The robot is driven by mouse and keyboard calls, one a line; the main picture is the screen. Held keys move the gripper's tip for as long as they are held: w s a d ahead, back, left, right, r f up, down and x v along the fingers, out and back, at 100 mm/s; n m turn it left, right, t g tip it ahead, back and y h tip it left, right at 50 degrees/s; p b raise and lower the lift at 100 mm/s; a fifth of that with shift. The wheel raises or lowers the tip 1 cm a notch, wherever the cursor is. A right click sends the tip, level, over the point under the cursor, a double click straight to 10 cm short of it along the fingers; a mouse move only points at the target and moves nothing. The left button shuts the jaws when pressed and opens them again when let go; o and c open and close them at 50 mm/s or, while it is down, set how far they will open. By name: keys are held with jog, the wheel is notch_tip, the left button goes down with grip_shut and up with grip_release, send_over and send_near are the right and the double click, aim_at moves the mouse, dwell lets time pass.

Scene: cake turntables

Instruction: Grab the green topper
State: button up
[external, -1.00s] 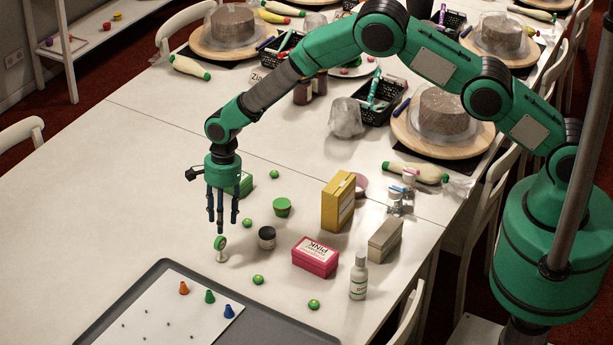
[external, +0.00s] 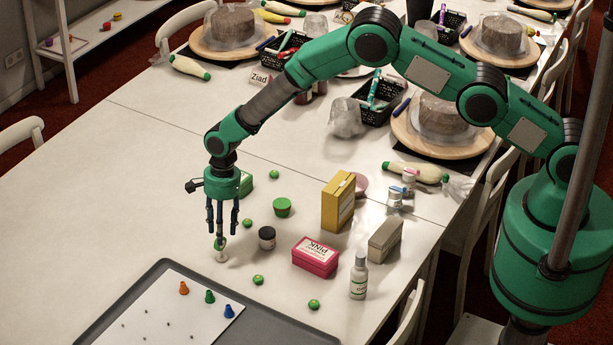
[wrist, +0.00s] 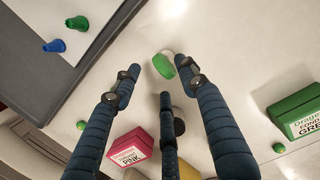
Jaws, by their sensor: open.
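The green topper (external: 220,245) is a small round green piece with a white face, standing on a small white foot on the table. My gripper (external: 221,231) points down directly above it, with its dark blue fingers spread and nothing held. In the external view a fingertip partly covers the topper. In the wrist view the topper (wrist: 164,66) lies near the tips of my gripper (wrist: 165,84), just beyond the gap between the left and right fingers. I cannot tell whether any finger touches it.
A dark-lidded jar (external: 267,238) stands close on the right. A pink box (external: 315,257), green balls (external: 257,280) and a green-lidded tub (external: 282,207) are nearby. A grey tray (external: 166,265) with coloured cones on a white sheet lies in front. The table to the left is clear.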

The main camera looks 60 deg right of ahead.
aim_at(221, 248)
jog(key=shift+a+f, duration=0.15)
jog(key=shift+f, duration=0.8)
jog(key=shift+a+f, duration=0.1)
jog(key=shift+f, duration=0.85)
jog(key=shift+c, duration=0.5)
jog(key=c, duration=0.8)
